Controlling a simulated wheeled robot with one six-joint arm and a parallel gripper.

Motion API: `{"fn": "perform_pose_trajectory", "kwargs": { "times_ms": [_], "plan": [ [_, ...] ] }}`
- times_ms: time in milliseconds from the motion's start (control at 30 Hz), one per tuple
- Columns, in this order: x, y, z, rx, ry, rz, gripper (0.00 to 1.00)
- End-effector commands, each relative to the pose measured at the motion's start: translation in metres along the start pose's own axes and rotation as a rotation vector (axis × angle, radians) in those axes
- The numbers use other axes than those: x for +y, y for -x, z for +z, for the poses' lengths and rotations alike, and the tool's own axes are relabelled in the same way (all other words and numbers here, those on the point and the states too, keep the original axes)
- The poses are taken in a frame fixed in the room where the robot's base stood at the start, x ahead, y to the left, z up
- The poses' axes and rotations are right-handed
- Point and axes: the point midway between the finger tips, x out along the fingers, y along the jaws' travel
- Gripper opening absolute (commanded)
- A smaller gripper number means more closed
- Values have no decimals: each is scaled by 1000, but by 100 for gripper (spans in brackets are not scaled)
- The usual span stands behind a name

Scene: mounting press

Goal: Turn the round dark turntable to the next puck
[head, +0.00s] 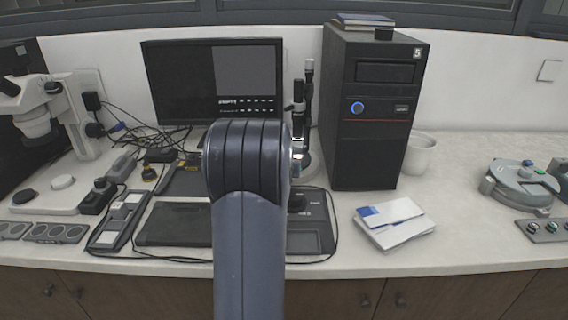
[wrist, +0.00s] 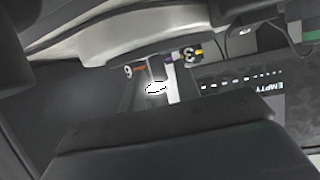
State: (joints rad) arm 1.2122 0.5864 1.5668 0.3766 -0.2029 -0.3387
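I cannot make out a round dark turntable for sure in either view. Fingertips cannot be made out.
The bench holds a monitor (head: 180,85), a black tower (head: 372,110), a white cup (head: 420,152), papers (head: 394,222), a microscope (head: 45,115), a dark panel (head: 175,224) and cables. A round grey device (head: 522,185) stands at the right. Bare bench lies between papers and device.

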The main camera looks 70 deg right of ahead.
Motion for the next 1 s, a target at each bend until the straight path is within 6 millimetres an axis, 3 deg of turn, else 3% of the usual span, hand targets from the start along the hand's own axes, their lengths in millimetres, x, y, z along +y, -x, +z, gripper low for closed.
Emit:
{"fn": "perform_pose_trajectory", "kwargs": {
  "times_ms": [367, 800, 1000],
  "plan": [
    [0, 4, 0, 0, 0, 0, 36],
    [0, 62, -1, 2, 0, 0, 36],
    [0, 74, 0, 1, 0, 0, 36]
  ]
}}
